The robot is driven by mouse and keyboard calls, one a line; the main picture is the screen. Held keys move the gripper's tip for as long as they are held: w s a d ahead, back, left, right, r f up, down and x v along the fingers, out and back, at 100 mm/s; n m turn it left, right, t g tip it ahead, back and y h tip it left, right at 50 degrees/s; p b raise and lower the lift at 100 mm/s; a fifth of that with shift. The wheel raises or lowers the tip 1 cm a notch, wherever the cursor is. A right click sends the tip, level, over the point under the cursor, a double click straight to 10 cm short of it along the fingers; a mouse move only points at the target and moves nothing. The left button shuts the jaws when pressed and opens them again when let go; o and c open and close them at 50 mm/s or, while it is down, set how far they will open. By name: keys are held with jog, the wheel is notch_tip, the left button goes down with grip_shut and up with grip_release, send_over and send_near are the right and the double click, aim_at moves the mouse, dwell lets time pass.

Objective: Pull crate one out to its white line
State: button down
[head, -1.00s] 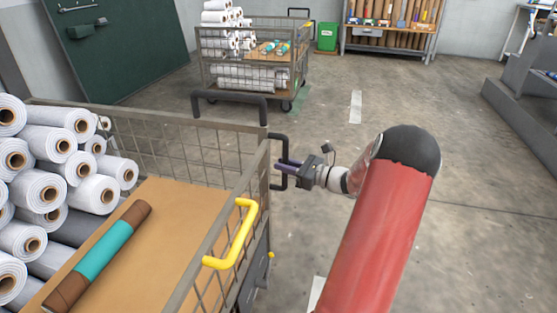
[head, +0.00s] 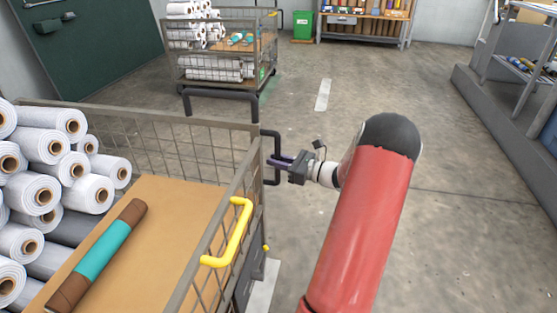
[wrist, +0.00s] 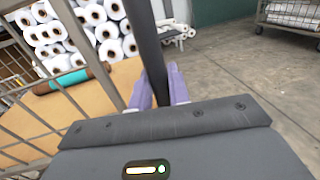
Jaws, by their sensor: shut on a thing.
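The near wire crate (head: 245,190) fills the left of the head view. I cannot read a number on it. My gripper (head: 280,162) is shut on the upright black handle (head: 278,142) at its right end. In the wrist view the purple fingers of my gripper (wrist: 160,88) close around the dark handle bar (wrist: 147,45). A white floor line (head: 262,285) lies right beside the crate's lower right side, partly hidden by the crate.
The near crate holds white rolls (head: 45,145) and a brown tube with a teal band (head: 98,258) on a board. A yellow handle (head: 238,235) sticks out on its right side. A grey machine base (head: 500,125) stands at right. Floor between is clear.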

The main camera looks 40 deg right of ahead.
jog(key=shift+s+d, duration=0.2)
jog(key=shift+s, duration=0.05)
jog(key=c, duration=1.4)
grip_release()
jog(key=shift+o, duration=0.2)
jog(key=v, duration=0.7)
jog(key=shift+s+d, duration=0.15)
jog(key=shift+s, duration=0.25)
